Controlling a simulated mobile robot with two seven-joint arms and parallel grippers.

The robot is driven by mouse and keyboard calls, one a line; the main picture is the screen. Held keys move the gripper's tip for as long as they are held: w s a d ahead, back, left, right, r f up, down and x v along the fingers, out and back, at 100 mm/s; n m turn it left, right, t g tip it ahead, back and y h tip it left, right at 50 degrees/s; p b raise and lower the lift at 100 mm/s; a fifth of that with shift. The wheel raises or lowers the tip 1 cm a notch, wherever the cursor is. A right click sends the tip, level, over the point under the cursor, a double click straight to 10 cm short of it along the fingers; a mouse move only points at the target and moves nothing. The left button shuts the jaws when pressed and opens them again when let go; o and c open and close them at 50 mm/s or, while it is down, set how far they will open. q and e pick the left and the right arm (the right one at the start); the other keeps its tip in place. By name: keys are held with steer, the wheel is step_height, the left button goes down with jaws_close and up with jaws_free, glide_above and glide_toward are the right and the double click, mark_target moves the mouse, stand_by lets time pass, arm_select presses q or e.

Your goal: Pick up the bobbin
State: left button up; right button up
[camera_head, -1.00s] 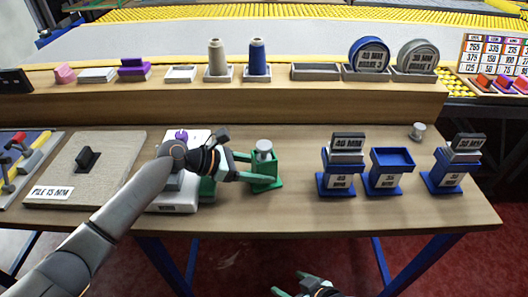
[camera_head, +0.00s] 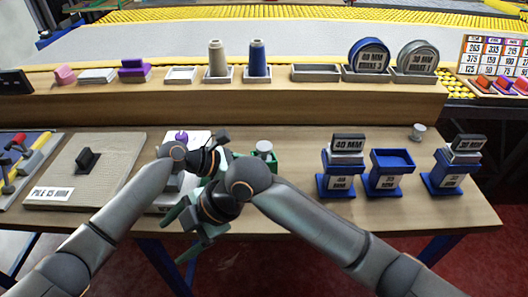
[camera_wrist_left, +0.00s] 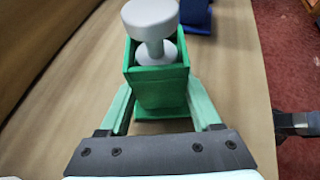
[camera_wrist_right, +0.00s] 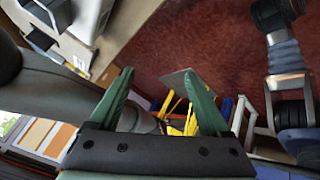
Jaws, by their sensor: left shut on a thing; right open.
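A grey spool-shaped bobbin (camera_wrist_left: 152,28) stands upright in a green square holder (camera_wrist_left: 158,78) on the table. In the head view the bobbin's top (camera_head: 264,146) shows behind my right arm, and most of the holder is hidden. My left gripper (camera_wrist_left: 155,98) is shut on the green holder, one finger along each side, below the bobbin. My right gripper (camera_head: 187,232) is open and empty near the table's front edge, left of the holder. In the right wrist view its fingers (camera_wrist_right: 158,88) are spread with nothing between them.
Another small grey spool (camera_head: 418,131) stands at the table's back right. Several blue stands (camera_head: 385,178) are to the right. A rug sample board (camera_head: 75,178) and a white device (camera_head: 162,203) are at left. A shelf (camera_head: 230,97) with thread cones runs behind.

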step_height(320, 180, up, 6)
steer(key=n+h, duration=0.3)
steer(key=n+t+h, duration=0.4)
steer(key=t+h, duration=0.1)
steer(key=h, duration=0.2)
glide_toward(264, 147)
steer(key=x, duration=0.9)
steer(key=shift+f, duration=0.1)
steer(key=shift+c, duration=0.3)
jaws_close()
